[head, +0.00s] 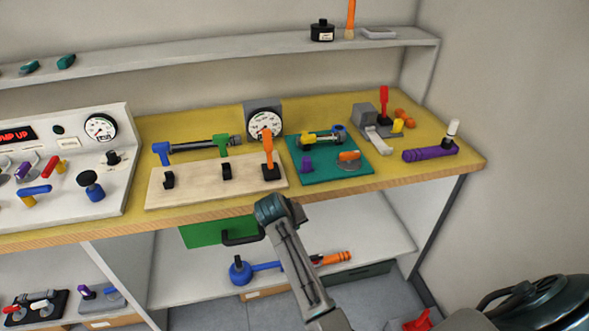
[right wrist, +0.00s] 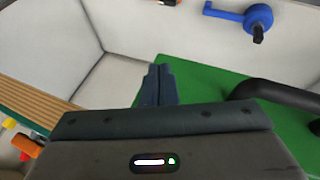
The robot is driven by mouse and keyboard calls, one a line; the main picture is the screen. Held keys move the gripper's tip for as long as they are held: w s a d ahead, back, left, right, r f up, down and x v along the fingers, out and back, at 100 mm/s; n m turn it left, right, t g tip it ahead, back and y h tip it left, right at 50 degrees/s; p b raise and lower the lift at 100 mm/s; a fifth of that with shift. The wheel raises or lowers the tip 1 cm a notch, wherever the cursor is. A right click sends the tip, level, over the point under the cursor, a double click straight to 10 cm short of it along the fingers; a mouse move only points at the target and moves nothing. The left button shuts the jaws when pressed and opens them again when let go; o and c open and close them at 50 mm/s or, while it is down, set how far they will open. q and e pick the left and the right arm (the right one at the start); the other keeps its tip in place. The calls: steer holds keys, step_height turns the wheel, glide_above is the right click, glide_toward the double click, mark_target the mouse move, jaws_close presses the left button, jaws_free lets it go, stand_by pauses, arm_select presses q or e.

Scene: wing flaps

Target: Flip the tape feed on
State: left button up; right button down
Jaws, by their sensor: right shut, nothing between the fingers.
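No label in view reads tape feed, so I cannot tell which control it is. A white panel (head: 122,178) at the left carries red, blue and black handles. A pale wooden board (head: 205,188) carries black clips and an upright orange lever (head: 268,150). A teal board (head: 318,173) holds yellow, purple and orange parts. A grey device (head: 364,118) with an upright red lever (head: 384,97) is at the back right. My right gripper is below the table's front edge near the green drawer; its fingertips (right wrist: 158,72) are together and empty. My left gripper is out of view.
The green drawer (head: 205,233) has a black handle (head: 243,239). A purple bar (head: 425,155) with a white-tipped lever lies at the table's right end. A gauge (head: 264,123) stands behind the wooden board.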

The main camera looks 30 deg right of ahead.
steer(key=shift+m, duration=0.9)
steer(key=r, duration=1)
steer(key=shift+w, duration=0.4)
steer(key=w+a+r+h, duration=0.1)
steer(key=w+r, duration=0.3)
steer(key=r, duration=0.2)
steer(key=w+a+r+m, duration=0.1)
steer(key=w+a+r, duration=0.1)
steer(key=r, duration=0.4)
steer(key=shift+w+a+r+h, duration=0.15)
steer(key=shift+w+h, duration=0.25)
steer(key=shift+w, duration=0.5)
steer(key=p, duration=0.2)
glide_toward(301, 168)
steer(key=w+f, duration=0.1)
steer(key=w+a+f, duration=0.1)
steer(key=f, duration=0.1)
steer(key=shift+f, duration=0.1)
steer(key=shift+s+d+p, duration=0.2)
steer(key=shift+d+p, duration=0.1)
steer(key=shift+d, duration=0.3)
steer(key=shift+s+d+p, duration=0.15)
steer(key=shift+d+p, duration=0.15)
steer(key=shift+d, duration=0.25)
steer(key=shift+s+d, duration=0.15)
steer(key=shift+d, duration=0.4)
